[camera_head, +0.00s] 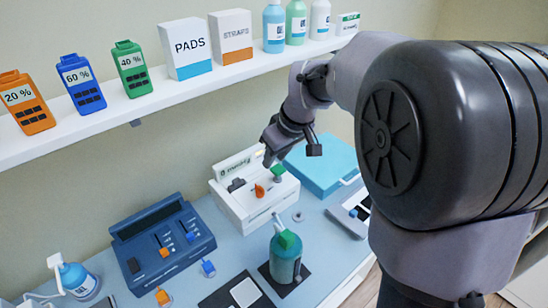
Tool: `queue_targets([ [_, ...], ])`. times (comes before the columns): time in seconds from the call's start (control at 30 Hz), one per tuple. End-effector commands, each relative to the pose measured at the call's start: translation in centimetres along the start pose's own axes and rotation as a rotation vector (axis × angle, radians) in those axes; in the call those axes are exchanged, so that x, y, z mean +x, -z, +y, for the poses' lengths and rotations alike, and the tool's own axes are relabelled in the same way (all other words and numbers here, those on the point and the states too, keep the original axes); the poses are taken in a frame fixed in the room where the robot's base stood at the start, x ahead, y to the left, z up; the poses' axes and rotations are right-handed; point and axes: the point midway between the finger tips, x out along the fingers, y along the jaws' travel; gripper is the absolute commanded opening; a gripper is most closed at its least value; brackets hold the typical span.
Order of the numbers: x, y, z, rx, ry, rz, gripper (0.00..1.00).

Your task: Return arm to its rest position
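My gripper (291,152) hangs from my arm near the middle of the picture, above the counter. Its two dark fingertips are apart, and I see nothing held between them. Below it is a white device box (238,215) with an orange piece (260,191) and a green piece (279,169) at its front and right side. The green piece sits just below the fingertips in the picture; I cannot tell how far apart they are in depth. My arm's large dark links fill the right side and hide what is behind them.
A shelf (170,97) holds coloured percent packs, PADS (188,46) and STRAPS (232,37) boxes and several bottles. On the counter stand a blue console (160,245), a teal bottle with a green top (285,258), a light-blue case (322,165) and a pump bottle (76,279).

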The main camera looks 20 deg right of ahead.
Motion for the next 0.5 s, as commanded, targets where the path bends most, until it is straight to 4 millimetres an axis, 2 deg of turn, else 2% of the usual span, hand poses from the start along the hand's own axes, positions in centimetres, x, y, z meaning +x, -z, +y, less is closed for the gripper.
queue_targets([
  [0.2, 0.0, 0.0, -0.1, 0.002, 0.000, 0.001, 0.31],
  [0.27, -0.6, -0.4, -0.8, 0.025, -0.003, 0.008, 0.31],
  [0.37, -3.3, -3.3, -4.3, 0.156, -0.013, 0.041, 0.31],
  [0.4, -4.4, -5.2, -6.4, 0.236, -0.015, 0.058, 0.31],
  [0.5, -6.1, -10.9, -10.9, 0.440, -0.011, 0.099, 0.31],
])
